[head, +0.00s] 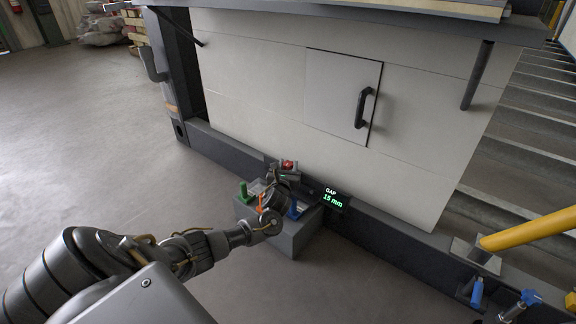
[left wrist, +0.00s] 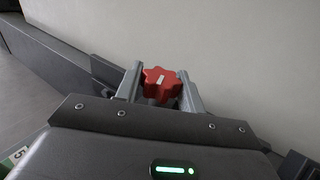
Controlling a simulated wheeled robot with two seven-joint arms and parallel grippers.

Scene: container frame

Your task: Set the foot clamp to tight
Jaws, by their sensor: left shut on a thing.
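A red star-shaped knob (head: 288,165) sits at the foot of the container frame, above a grey block. In the left wrist view the red knob (left wrist: 163,84) has a short white mark on it. My left gripper (head: 284,174) is at the knob, and in the left wrist view its fingers (left wrist: 162,76) stand on either side of it, shut on it. A small display (head: 332,198) beside the block reads "GAP 15 mm". The clamp's parts beneath the knob are mostly hidden by my gripper. My right gripper is not in view.
The grey block (head: 292,241) carries green (head: 243,190), orange (head: 260,204) and blue (head: 293,210) pieces close to my wrist. A pale panel with a handled door (head: 343,97) rises behind. A yellow rail (head: 530,229) and blue-handled parts (head: 477,292) are at right. The left floor is clear.

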